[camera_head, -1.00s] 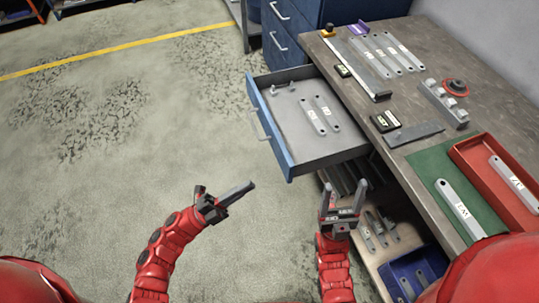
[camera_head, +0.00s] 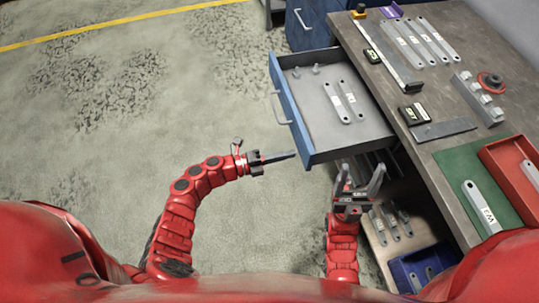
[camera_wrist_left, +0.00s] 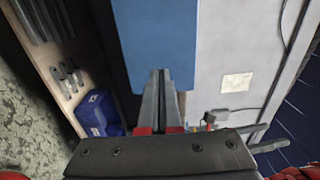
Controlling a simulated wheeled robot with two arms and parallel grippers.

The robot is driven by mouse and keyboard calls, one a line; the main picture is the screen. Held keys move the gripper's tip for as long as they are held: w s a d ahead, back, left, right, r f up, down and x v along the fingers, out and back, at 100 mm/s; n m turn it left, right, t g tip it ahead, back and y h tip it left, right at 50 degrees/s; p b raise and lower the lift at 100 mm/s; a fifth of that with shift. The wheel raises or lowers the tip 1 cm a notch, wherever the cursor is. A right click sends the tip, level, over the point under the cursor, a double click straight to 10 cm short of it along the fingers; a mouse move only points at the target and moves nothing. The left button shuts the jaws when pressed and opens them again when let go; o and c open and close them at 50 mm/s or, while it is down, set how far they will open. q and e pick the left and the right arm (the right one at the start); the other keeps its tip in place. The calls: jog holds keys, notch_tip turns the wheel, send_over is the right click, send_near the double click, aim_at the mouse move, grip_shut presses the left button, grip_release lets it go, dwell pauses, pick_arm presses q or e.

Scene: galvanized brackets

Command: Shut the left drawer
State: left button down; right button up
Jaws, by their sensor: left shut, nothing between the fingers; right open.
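The left drawer, with a grey tray (camera_head: 319,132) and a blue front (camera_head: 290,110), stands pulled out from under the workbench. Its pale handle (camera_head: 278,107) is on the outer face. Two labelled brackets (camera_head: 344,101) and small pieces lie inside. My left gripper (camera_head: 295,154) is shut and empty, its tips beside the near end of the blue front. In the left wrist view its fingers (camera_wrist_left: 160,74) overlap the edge of the blue front (camera_wrist_left: 154,38); I cannot tell whether they touch. My right gripper (camera_head: 362,174) is open and empty, just in front of the drawer's near side.
The workbench (camera_head: 440,87) on the right carries brackets, a green mat (camera_head: 468,165) and a red tray (camera_head: 488,155). A lower shelf (camera_head: 376,250) holds brackets and a blue bin (camera_head: 395,273). The floor left of the drawer is clear.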

aim_at(303, 151)
pick_arm(q)
jog(key=shift+x, duration=1.1)
jog(key=shift+w+d, duration=0.15)
jog(key=shift+d, duration=0.4)
jog(key=b+x, duration=0.5)
jog(key=x, duration=0.8)
jog(key=b+x, duration=0.6)
jog(key=x, duration=0.7)
jog(key=shift+d+f, duration=0.15)
jog(key=shift+f, duration=0.05)
jog(key=shift+w+d+r, duration=0.15)
jog(key=shift+w+d, duration=0.05)
jog(key=shift+d, duration=0.25)
jog(key=shift+r+b, duration=0.25)
jog(key=shift+b, duration=0.05)
